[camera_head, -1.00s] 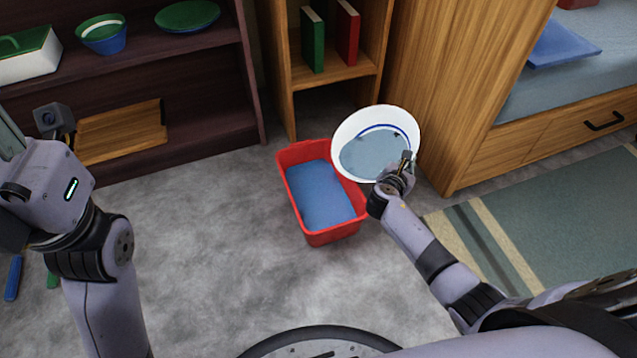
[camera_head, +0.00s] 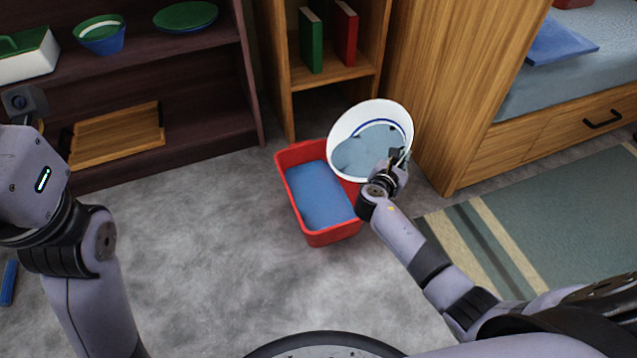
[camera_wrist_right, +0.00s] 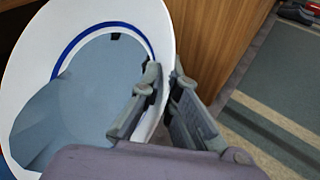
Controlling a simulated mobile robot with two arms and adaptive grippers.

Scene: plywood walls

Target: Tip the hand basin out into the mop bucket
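The hand basin (camera_head: 341,131) is white with a blue ring inside and holds grey-blue water. It is off the floor and tilted, its lower rim toward the viewer and left, over the right side of the mop bucket. My right gripper (camera_head: 398,160) is shut on its near right rim. In the right wrist view the gripper's fingers (camera_wrist_right: 160,95) straddle the basin's rim (camera_wrist_right: 163,40). The red rectangular mop bucket (camera_head: 333,235) stands on the floor with blue contents. Its far right corner is hidden by the basin. My left arm is at the left edge; its fingers cannot be seen.
A wooden shelf (camera_head: 330,75) with books stands behind the bucket. A dark shelf (camera_head: 215,80) with bowls and a tray is at the left. A wooden bed side (camera_head: 540,150) and a striped rug (camera_head: 545,215) are at the right.

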